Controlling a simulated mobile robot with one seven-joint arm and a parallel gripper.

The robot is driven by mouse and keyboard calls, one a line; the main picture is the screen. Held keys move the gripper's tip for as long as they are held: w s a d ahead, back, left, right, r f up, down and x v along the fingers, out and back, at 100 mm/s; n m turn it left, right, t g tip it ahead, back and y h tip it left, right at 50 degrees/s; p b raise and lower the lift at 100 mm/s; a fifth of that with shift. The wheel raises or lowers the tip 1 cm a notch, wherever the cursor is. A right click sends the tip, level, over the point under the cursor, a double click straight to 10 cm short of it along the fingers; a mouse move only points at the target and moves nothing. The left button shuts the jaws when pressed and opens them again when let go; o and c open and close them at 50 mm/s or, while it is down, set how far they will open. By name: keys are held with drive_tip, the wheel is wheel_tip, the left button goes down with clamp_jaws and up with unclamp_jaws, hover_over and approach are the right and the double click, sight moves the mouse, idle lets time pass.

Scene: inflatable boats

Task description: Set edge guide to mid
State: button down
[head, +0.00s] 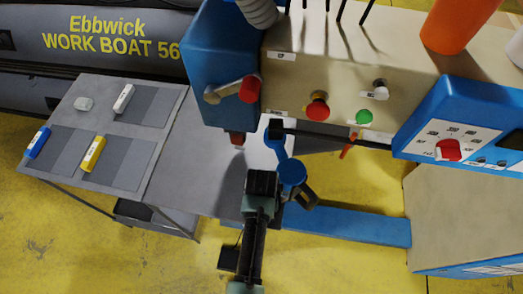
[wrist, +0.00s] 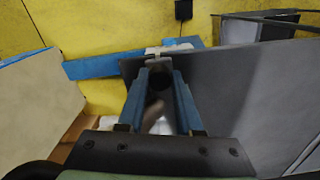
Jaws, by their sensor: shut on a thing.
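My gripper (wrist: 160,77) has its two blue fingers closed around a small dark knob (wrist: 161,84) in the wrist view; I take it to be part of the edge guide. A pale block sits just beyond the fingertips, at the edge of the grey machine table (wrist: 235,80). In the head view, my gripper (head: 276,137) is under the machine head, at the left end of a thin black bar (head: 335,137). The fingers mostly hide the guide there, and no position marks can be read.
A blue dial box (head: 480,115) is right. A side table (head: 68,115) with several small items stands left. A blue beam (head: 350,226) runs low.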

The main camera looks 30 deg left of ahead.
idle(0.8)
drive_tip(key=shift+s+a, duration=0.25)
drive_tip(key=shift+a, duration=0.6)
drive_tip(key=c, duration=0.6)
unclamp_jaws()
drive_tip(key=shift+d, duration=0.1)
drive_tip(key=shift+r, duration=0.1)
wheel_tip(320, 180, up, 13)
drive_tip(key=shift+f+b, duration=0.1)
drive_tip(key=shift+b, duration=0.4)
